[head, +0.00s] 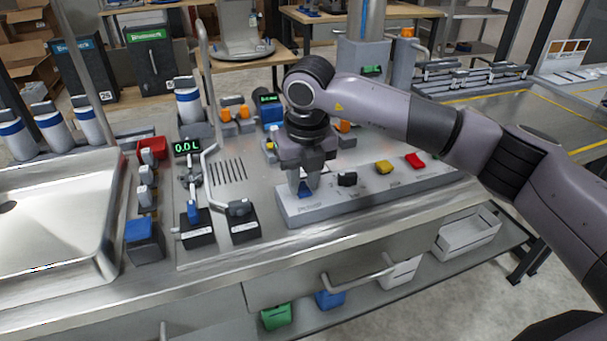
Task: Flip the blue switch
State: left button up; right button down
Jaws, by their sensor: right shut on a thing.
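The blue switch (305,190) is at the left end of a light grey switch panel (375,198) on the steel counter. My right gripper (304,187) points down over it, shut on the blue switch, and its fingers hide part of it. Whether the switch is tilted cannot be told. Black (347,179), yellow (383,167) and red (415,160) switches sit to the right on the same panel. My left gripper is not in view.
Left of the panel stand two black valve blocks (243,222) with levers, a drain grille, a tap and a display (187,147) reading 0.0 L. A steel sink (60,260) is at the far left. Orange-topped fittings (235,112) stand behind my right gripper.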

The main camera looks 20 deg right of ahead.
aim_at(305, 193)
jog(key=c, duration=0.9)
grip_release()
jog(key=shift+s+r+b, duration=0.25)
jog(key=shift+r, duration=1.55)
jog(key=shift+s+r+b, duration=0.2)
jog(key=shift+r+b, duration=0.05)
jog(key=shift+r, duration=1.55)
jog(key=shift+s+f, duration=0.1)
